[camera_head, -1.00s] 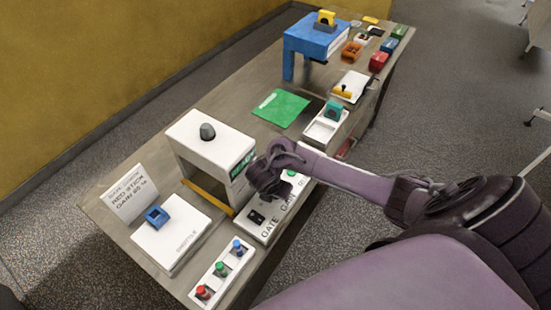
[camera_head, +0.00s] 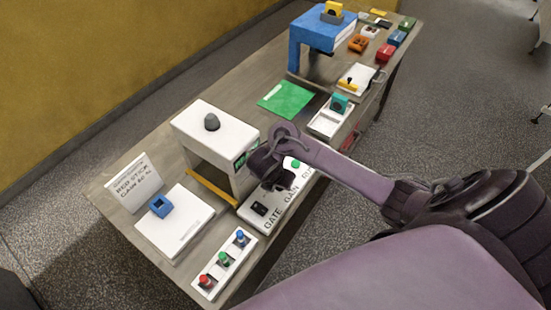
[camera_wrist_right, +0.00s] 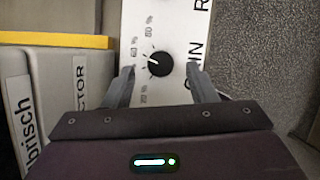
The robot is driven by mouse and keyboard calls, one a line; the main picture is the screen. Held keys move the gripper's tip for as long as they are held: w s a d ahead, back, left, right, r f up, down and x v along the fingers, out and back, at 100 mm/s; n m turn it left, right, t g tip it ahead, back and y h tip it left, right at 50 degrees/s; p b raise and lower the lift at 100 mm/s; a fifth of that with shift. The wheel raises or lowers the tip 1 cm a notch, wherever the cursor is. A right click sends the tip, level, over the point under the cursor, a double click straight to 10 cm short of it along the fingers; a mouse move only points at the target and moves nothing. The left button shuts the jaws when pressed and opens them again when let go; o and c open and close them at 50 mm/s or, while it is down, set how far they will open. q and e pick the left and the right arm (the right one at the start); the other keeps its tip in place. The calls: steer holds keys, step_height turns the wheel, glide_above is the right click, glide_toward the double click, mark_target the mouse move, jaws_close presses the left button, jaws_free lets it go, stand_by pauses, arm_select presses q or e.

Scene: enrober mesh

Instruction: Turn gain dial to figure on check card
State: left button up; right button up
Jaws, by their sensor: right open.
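The gain dial (camera_wrist_right: 160,64) is a black round knob with a white pointer on a white panel. Its pointer aims left and slightly up among small percent marks too blurred to read surely. My right gripper (camera_wrist_right: 160,80) is open, one finger on each side of the dial, without visible contact. In the head view my right gripper (camera_head: 272,172) is over the control panel (camera_head: 250,222), lettered GATE, GAIN and a partly hidden word, and hides most of the dial. The check card (camera_head: 133,183) stands at the left, reading RED STICK and GAIN; its figure looks like 80 %.
A white machine (camera_head: 215,125) with a grey knob stands beside the panel, a yellow bar (camera_head: 212,188) at its front. A white box (camera_head: 175,222) with a blue frame and a strip of coloured pegs (camera_head: 224,262) lie nearer. A green sheet (camera_head: 286,98) lies beyond.

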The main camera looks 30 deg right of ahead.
steer(key=shift+a+r, duration=0.7)
steer(key=shift+s+d+r, duration=0.15)
steer(key=shift+s+r, duration=0.2)
steer(key=shift+r, duration=0.1)
steer(key=shift+w+a+r, duration=0.1)
steer(key=shift+a+r, duration=0.15)
steer(key=shift+r, duration=0.15)
steer(key=shift+s+r, duration=0.25)
steer(key=shift+r, duration=0.55)
